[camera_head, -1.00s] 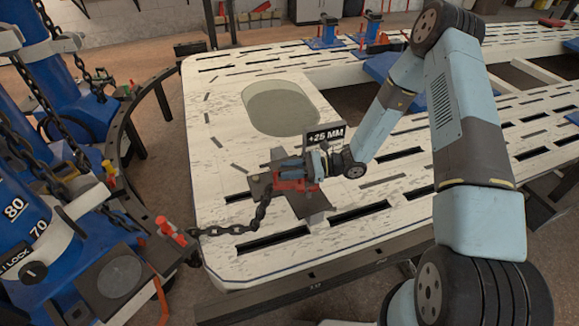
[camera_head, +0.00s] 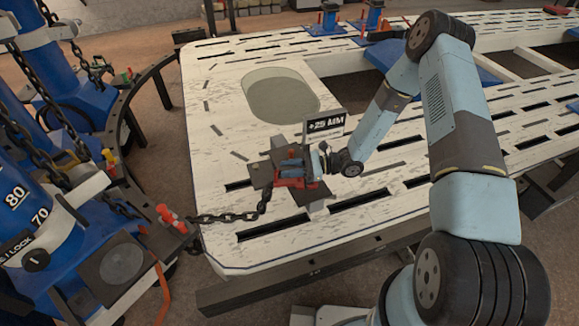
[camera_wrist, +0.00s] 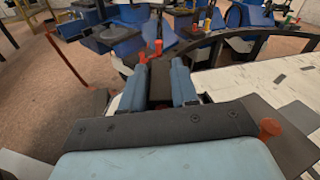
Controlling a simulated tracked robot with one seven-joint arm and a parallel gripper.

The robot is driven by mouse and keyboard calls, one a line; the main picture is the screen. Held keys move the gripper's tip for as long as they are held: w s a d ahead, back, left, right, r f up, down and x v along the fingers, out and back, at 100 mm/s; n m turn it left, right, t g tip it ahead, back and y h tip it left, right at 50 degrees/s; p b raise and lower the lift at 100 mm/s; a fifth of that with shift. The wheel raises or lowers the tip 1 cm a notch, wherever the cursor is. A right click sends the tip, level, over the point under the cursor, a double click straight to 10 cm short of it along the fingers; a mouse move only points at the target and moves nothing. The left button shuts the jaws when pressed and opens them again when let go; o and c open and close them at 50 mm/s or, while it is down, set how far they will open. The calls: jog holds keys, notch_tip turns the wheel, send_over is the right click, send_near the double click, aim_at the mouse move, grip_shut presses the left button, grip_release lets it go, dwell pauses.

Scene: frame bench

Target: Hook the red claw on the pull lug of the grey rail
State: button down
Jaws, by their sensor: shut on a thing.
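The red claw (camera_head: 291,182) shows partly beneath my gripper (camera_head: 291,165) on the white bench. A dark chain (camera_head: 235,215) runs from the claw to the blue tower at the left. The grey rail (camera_head: 262,175) appears as flat grey pieces around and under the claw, with a sign reading "+25 MM" (camera_head: 324,126) standing beside it. The pull lug cannot be made out behind my gripper. Whether the claw touches the lug is hidden.
The white slotted bench (camera_head: 215,130) has a large oval opening (camera_head: 282,95). Blue towers (camera_head: 60,75) with hanging chains and a curved dark rail (camera_head: 135,85) stand at the left. Bare bench top lies beyond the claw.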

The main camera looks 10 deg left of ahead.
jog(key=shift+f, duration=0.1)
jog(key=c, duration=0.8)
grip_release()
jog(key=shift+d, duration=0.15)
jog(key=v, duration=1.3)
jog(key=shift+w+d, duration=0.15)
jog(key=shift+d, duration=0.15)
